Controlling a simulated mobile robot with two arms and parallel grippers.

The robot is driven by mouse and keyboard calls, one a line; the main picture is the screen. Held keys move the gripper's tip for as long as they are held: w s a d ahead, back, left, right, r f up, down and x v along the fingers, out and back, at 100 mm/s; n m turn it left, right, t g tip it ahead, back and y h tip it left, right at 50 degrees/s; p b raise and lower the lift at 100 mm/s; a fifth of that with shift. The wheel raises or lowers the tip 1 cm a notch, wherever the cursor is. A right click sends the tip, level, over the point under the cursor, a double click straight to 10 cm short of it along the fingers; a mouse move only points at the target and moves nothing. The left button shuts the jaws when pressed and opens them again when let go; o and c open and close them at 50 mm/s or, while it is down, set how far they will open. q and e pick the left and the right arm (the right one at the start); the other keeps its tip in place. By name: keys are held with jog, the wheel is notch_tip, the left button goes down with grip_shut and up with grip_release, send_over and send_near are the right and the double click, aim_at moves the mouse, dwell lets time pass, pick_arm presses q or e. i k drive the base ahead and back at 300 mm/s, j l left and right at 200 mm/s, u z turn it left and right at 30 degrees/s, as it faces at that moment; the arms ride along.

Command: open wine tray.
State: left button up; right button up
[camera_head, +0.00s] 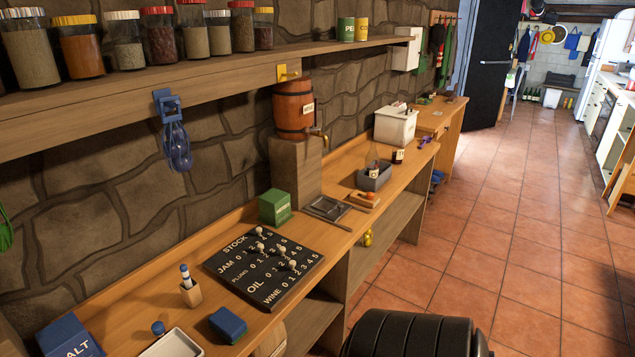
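Neither of my grippers shows in the head view. I cannot pick out a thing that is clearly the wine tray. A grey open box (373,182) on the wooden counter holds small bottles. A small dark square tray (327,208) lies on the counter left of it. A white rectangular tray (172,345) is at the bottom left, cut by the frame edge. A black stock board (264,270) bears the word WINE on its lowest row and has several white pegs.
The wooden counter (130,310) runs along the stone wall. A wooden barrel (294,108) with a tap stands on a block. A green box (274,207) and a white box (396,124) stand on the counter. The tiled floor (500,240) is open at right. A dark ribbed shape is at the bottom.

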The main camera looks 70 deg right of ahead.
aim_at(332, 209)
jog(key=z, duration=2.15)
